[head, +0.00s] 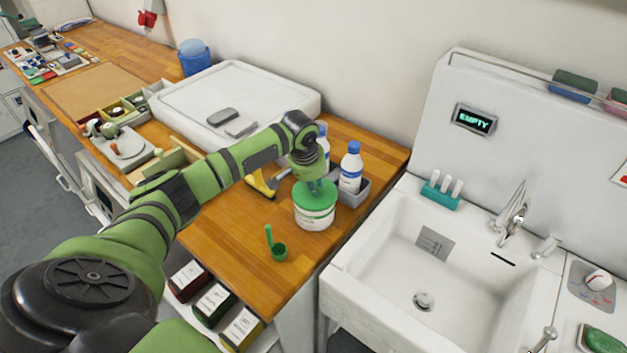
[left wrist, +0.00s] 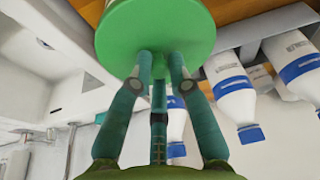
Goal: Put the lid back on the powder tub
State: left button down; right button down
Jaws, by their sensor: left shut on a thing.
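The white powder tub (head: 315,217) stands on the wooden counter near its right end. The green lid (head: 303,193) is at the tub's top, level with the rim; I cannot tell whether it is fully seated. My left gripper (head: 317,184) comes down from above and is shut on the lid's central knob. In the left wrist view the lid (left wrist: 155,25) fills the top middle, and the fingers of my left gripper (left wrist: 158,62) close around its knob. My right gripper is not in view.
A green scoop (head: 276,246) lies in front of the tub. White bottles with blue caps (head: 351,168) stand in a grey caddy (head: 358,194) just behind it. A white sink (head: 455,270) is to the right. Bare counter (head: 235,235) lies to the tub's left.

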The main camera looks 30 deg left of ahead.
pick_arm(q)
jog(key=shift+p, duration=0.4)
dwell(0.6)
jog(key=shift+f, duration=0.2)
dwell(1.5)
jog(key=c, duration=1.1)
grip_release()
jog(key=shift+o, duration=0.5)
jog(key=o, duration=0.4)
jog(key=shift+r, duration=3.55)
